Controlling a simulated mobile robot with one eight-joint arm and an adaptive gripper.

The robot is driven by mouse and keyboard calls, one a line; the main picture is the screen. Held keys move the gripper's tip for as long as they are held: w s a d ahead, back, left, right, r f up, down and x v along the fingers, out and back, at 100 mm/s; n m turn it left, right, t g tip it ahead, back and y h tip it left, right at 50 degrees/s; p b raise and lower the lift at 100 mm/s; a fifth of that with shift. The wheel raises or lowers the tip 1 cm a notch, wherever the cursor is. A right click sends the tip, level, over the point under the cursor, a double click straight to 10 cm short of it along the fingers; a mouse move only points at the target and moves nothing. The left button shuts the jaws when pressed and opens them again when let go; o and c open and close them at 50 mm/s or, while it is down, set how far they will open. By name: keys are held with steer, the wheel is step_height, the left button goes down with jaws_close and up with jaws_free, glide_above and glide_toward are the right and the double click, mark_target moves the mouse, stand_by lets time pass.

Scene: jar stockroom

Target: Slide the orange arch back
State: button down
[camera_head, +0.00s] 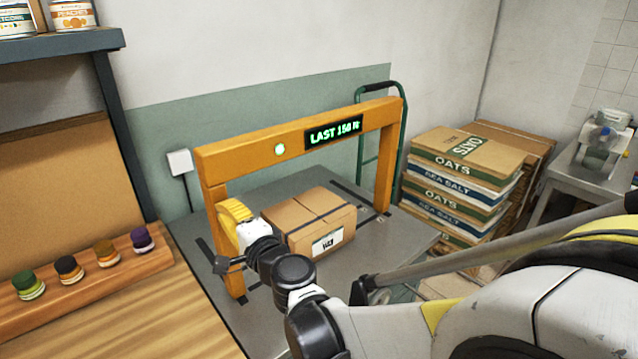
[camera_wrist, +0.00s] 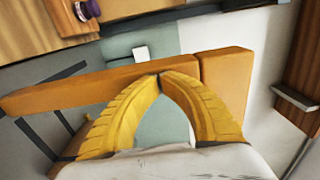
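The orange arch (camera_head: 230,158) stands over a grey platform, with a green "LAST 150" display and a small round light on its crossbeam. My gripper (camera_head: 234,212) is beside the arch's left post, partly covering it. In the wrist view the two yellow fingers (camera_wrist: 161,76) meet at their tips with nothing seen between them. The orange arch (camera_wrist: 110,86) lies just beyond the fingertips there. I cannot tell whether they touch it. The lower left post is partly hidden by my gripper.
A taped cardboard box (camera_head: 312,216) sits on the grey platform (camera_head: 395,243) under the arch. Stacked oats and sea salt sacks (camera_head: 460,185) stand at right, near a green hand truck (camera_head: 404,120). A wooden counter (camera_head: 140,310) with several small jars is at left.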

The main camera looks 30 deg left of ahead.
steer(key=p+x, duration=0.2)
steer(key=x, duration=2.2)
steer(key=shift+w+a+p, duration=0.2)
steer(key=shift+a+p, duration=0.1)
steer(key=shift+a, duration=0.05)
steer(key=shift+d, duration=0.1)
